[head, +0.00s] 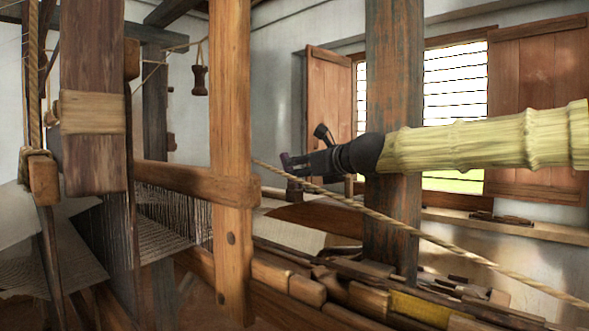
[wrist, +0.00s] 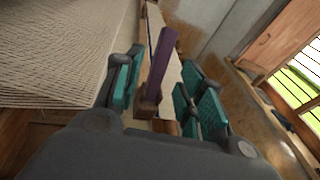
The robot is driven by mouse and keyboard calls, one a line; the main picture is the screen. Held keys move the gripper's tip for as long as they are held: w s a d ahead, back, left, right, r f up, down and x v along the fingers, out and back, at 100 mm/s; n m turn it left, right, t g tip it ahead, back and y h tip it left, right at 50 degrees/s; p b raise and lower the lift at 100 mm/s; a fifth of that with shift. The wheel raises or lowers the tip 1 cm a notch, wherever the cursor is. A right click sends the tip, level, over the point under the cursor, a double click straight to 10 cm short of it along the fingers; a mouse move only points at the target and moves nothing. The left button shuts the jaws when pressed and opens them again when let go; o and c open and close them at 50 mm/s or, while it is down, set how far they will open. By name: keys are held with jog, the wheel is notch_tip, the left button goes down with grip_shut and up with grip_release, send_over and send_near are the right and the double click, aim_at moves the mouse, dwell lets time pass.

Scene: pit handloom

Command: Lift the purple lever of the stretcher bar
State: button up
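The purple lever (wrist: 163,62) stands up from a brown wooden block (wrist: 146,108) in the wrist view, leaning slightly right. It rises between the teal-padded fingers of my gripper (wrist: 165,90). The fingers are apart, one on each side of the lever, with visible gaps, so they do not appear to grip it. The lever is too small and dark there to tell apart clearly from the fingertips. The stretcher bar is mostly hidden by my gripper.
Woven cloth (wrist: 60,50) lies left of the lever in the wrist view. In the head view a wooden post (head: 230,120) stands left of my gripper, and a dark post (head: 394,80) stands by my arm. The rope (head: 470,255) slants below my arm.

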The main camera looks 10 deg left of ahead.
jog(key=v, duration=0.7)
jog(key=shift+s+d, duration=0.15)
jog(key=shift+d, duration=0.05)
